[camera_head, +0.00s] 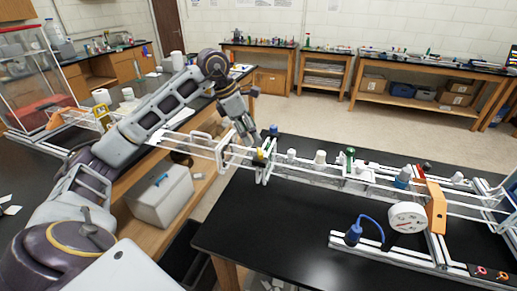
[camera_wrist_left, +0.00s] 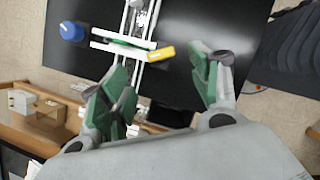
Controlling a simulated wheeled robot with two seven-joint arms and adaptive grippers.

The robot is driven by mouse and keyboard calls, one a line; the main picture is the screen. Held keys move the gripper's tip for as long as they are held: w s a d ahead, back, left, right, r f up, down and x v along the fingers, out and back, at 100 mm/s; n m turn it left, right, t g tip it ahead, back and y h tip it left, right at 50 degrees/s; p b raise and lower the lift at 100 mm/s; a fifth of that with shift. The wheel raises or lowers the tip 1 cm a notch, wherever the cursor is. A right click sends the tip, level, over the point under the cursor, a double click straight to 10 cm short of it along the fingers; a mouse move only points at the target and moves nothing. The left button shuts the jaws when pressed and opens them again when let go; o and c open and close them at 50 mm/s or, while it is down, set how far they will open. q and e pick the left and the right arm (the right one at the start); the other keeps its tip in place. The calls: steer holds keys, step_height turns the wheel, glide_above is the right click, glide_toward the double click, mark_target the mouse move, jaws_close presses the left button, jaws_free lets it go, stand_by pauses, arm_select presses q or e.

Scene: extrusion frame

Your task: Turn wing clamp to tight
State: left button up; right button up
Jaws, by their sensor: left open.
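A small yellow wing-shaped piece (camera_head: 260,154), likely the wing clamp, sits at the left end of the white extrusion frame (camera_head: 318,173). In the left wrist view the yellow piece (camera_wrist_left: 161,53) juts from a white and green cross-bar (camera_wrist_left: 122,40) on the rails, slanting slightly. My left gripper (camera_head: 252,136) hangs just above and behind that end of the frame. In the left wrist view my left gripper (camera_wrist_left: 164,84) is open and empty, its green-padded fingers wide apart. The yellow piece lies beyond and between the fingertips, apart from both. My right gripper is not in view.
A blue knob (camera_wrist_left: 71,31) is at the other end of the cross-bar. A white dial gauge (camera_head: 407,217), an orange plate (camera_head: 436,207) and a blue-cabled plug (camera_head: 353,235) are at the right of the black bench (camera_head: 265,235). The bench's front left is clear.

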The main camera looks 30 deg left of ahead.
mark_target(259, 151)
arm_select(q)
steer(key=shift+p+x, duration=0.5)
steer(key=shift+x, duration=3.55)
steer(key=c, duration=1)
